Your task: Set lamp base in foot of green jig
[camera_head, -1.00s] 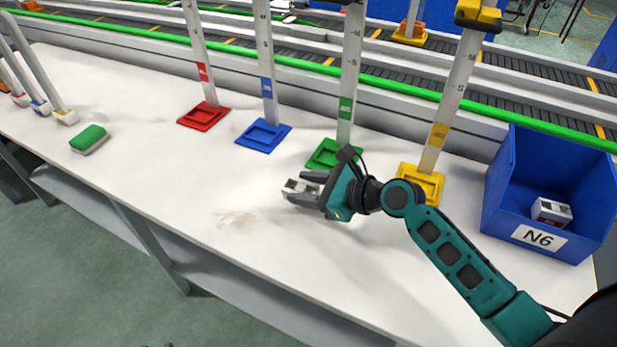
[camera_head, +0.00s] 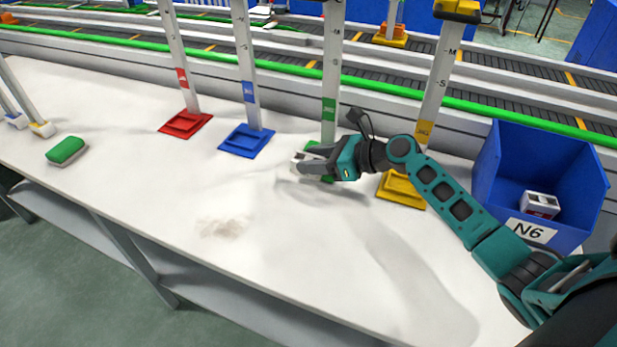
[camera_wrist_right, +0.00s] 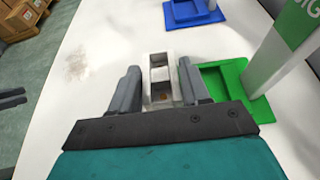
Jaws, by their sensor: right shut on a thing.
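My right gripper (camera_head: 308,164) is shut on the lamp base, a small white and grey block (camera_head: 297,163). In the right wrist view the lamp base (camera_wrist_right: 160,80) sits between the two grey fingers (camera_wrist_right: 160,88). The green jig (camera_head: 329,100) is a tall upright post with a square green foot (camera_head: 320,178); my gripper hides much of the foot in the head view. In the right wrist view the green foot (camera_wrist_right: 238,88) lies just right of the fingers, with a recess, and the lamp base is beside it. My left gripper is not in view.
Red (camera_head: 186,124), blue (camera_head: 246,140) and yellow (camera_head: 401,190) jigs stand in the same row. A blue N6 bin (camera_head: 484,180) at the right holds a small block (camera_head: 540,204). A green-topped sponge (camera_head: 66,151) lies at the left. The front of the table is clear.

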